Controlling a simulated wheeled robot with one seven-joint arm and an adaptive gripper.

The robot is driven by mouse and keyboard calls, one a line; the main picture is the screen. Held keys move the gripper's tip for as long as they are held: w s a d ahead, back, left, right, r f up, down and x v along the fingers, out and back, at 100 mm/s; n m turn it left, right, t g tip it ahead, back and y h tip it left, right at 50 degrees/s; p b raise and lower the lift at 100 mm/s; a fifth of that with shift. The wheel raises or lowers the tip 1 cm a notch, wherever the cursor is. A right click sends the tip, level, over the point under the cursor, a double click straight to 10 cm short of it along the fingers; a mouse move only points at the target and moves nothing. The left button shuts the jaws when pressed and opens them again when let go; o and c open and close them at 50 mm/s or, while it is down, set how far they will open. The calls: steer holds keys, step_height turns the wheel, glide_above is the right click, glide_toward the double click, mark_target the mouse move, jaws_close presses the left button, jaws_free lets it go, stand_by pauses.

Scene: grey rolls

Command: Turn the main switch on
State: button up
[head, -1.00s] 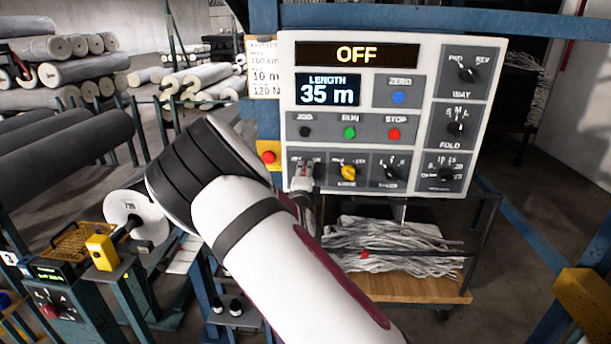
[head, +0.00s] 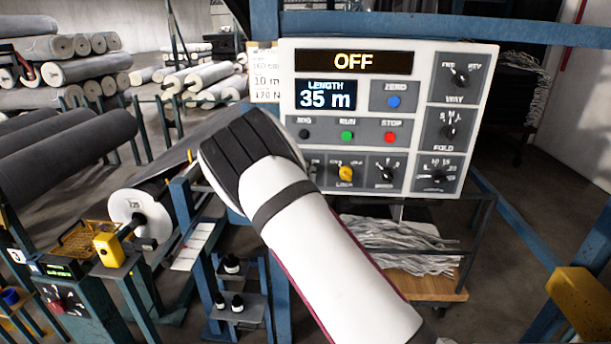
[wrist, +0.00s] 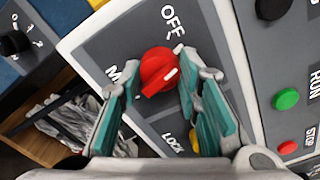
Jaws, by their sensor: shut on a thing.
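The main switch is a round red knob (wrist: 157,70) with a white mark, on a grey plate in the wrist view. The word OFF is printed beside it, and part of a word starting with M shows on its other side. My gripper (wrist: 158,78) is shut on the knob, with a green-padded finger on each side. In the head view my arm hides the knob and the gripper. The white control panel (head: 473,100) stands upright, and its top display (head: 354,61) reads OFF.
A yellow lock knob (head: 346,173) sits close to the main switch, partly behind a finger in the wrist view (wrist: 195,140). The green RUN button (head: 347,135) and red STOP button (head: 390,137) are above it. Blue frame posts and a roll stand (head: 140,218) flank my arm.

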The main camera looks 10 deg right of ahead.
steer(key=m+p, duration=0.2)
steer(key=m, duration=0.9)
steer(key=shift+m, duration=0.6)
steer(key=o, duration=1.2)
steer(key=shift+c, duration=0.2)
steer(key=v, duration=1.2)
